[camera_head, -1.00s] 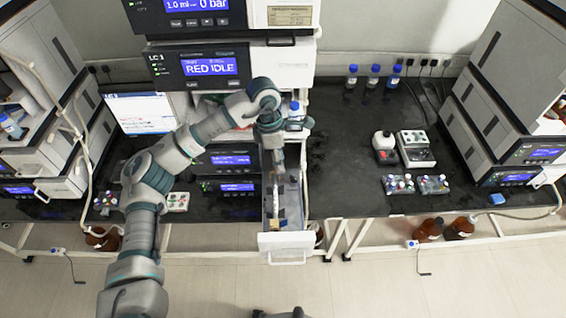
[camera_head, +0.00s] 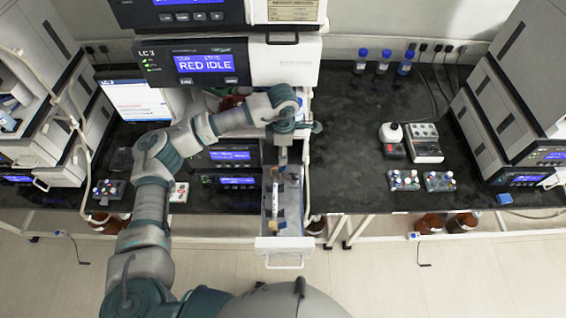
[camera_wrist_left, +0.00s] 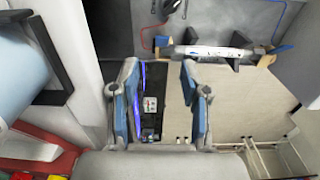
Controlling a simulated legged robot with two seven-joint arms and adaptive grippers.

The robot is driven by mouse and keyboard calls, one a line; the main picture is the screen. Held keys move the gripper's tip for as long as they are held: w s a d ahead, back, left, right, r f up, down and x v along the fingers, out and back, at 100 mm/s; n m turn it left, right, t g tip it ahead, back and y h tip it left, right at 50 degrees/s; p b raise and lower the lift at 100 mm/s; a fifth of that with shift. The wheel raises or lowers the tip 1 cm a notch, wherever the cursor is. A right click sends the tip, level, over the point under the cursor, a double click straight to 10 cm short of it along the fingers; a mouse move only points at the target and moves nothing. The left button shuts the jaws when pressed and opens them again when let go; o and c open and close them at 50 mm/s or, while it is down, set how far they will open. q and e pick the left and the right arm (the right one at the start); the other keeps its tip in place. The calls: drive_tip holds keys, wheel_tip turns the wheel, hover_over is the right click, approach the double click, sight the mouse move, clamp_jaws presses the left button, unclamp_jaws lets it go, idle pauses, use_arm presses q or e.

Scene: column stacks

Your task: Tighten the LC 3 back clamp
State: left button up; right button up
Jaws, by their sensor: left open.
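The pulled-out drawer (camera_head: 285,245) of the LC 3 stack holds a thin column (camera_head: 276,200) lying lengthwise. In the left wrist view the column (camera_wrist_left: 210,51) is a silver tube above the fingers, with a yellow-tan piece at its right end. Dark clamp pieces (camera_wrist_left: 242,42) sit along it; I cannot tell which is the back clamp or whether it is tight. My left gripper (camera_head: 283,150) points down over the drawer's rear part. In the wrist view its blue-grey fingers (camera_wrist_left: 160,105) are apart with nothing between them, apart from the column in the picture. My right gripper is out of view.
The LC 3 display (camera_head: 205,64) reads RED IDLE above the drawer. Blue-capped bottles (camera_head: 383,61), a mixer (camera_head: 391,140) and vial racks (camera_head: 422,181) stand on the black bench at right. A red object (camera_wrist_left: 35,150) shows at the wrist view's lower left.

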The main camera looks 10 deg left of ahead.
sight(284, 168)
use_arm(q)
drive_tip(key=f, duration=0.2)
drive_tip(key=f+p, duration=0.1)
drive_tip(key=f, duration=0.1)
drive_tip(key=d+f, duration=0.1)
drive_tip(key=f, duration=0.2)
drive_tip(key=shift+s+f, duration=0.1)
drive_tip(key=shift+s, duration=0.05)
drive_tip(key=shift+f, duration=0.4)
drive_tip(key=shift+a, duration=0.25)
drive_tip(key=shift+c, duration=0.9)
clamp_jaws()
